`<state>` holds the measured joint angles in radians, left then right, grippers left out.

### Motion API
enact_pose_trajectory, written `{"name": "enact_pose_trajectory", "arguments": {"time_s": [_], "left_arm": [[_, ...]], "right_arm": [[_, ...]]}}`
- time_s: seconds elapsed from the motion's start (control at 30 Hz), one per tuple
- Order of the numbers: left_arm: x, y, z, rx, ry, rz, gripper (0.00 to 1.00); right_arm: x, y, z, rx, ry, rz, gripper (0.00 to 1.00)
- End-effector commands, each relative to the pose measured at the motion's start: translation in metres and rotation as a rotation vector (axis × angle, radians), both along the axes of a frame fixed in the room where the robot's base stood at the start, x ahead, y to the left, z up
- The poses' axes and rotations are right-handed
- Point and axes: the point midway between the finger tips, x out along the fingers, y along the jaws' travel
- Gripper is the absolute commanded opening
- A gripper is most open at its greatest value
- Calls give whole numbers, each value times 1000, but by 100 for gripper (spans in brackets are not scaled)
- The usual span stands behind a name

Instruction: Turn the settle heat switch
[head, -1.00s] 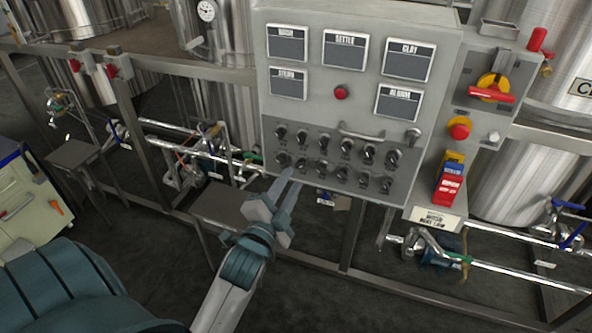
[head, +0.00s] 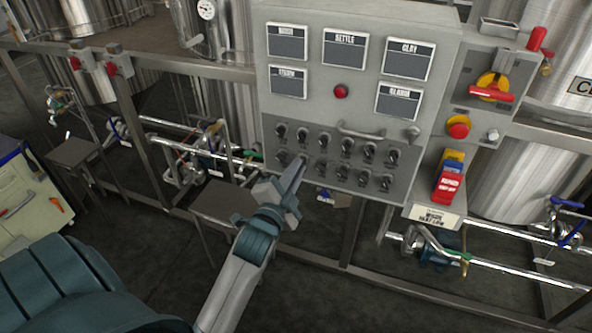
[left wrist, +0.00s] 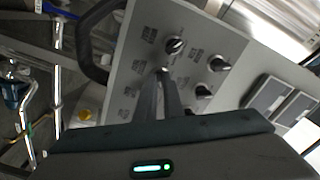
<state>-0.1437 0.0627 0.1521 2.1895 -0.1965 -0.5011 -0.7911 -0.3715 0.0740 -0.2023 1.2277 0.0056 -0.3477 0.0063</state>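The grey control panel (head: 352,125) carries two rows of small dark rotary switches, with labels too small to read. I cannot tell by label which is the settle heat switch. A display marked SETTLE (head: 345,50) sits above, in the top row. My left gripper (head: 302,162) has its fingertips at the second switch from the left in the lower row, which they hide. In the left wrist view the fingers (left wrist: 163,78) are close together around a switch (left wrist: 162,71) at their tips. They look shut on it. My right gripper is not in view.
A handle (head: 361,132) juts out just above the switches. A red light (head: 341,92) is above it. A red-yellow main switch (head: 491,88) and a red emergency button (head: 459,127) are at the right. Pipes (head: 200,150) and a steel frame run behind and below.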

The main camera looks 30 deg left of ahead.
Motion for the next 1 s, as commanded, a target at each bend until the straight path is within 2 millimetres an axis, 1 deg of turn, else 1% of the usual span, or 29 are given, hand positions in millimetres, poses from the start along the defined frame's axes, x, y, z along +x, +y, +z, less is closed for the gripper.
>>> {"name": "enact_pose_trajectory", "arguments": {"time_s": [0.17,0.37,0.43,0.57,0.77,0.8,1.0], "left_arm": [[0,0,0,-8,-1,-1,0],[0,0,1,-50,-10,0,0],[0,-1,1,-79,-16,-1,0],[0,-1,2,-147,-33,-2,0],[0,-1,3,-299,-67,0,0],[0,-1,3,-332,-76,0,0],[0,-1,3,-515,-120,1,0]], "right_arm": [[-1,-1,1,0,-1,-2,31],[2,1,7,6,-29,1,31],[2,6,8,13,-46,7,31],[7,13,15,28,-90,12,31],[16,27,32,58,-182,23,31],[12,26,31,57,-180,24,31],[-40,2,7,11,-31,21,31]]}}
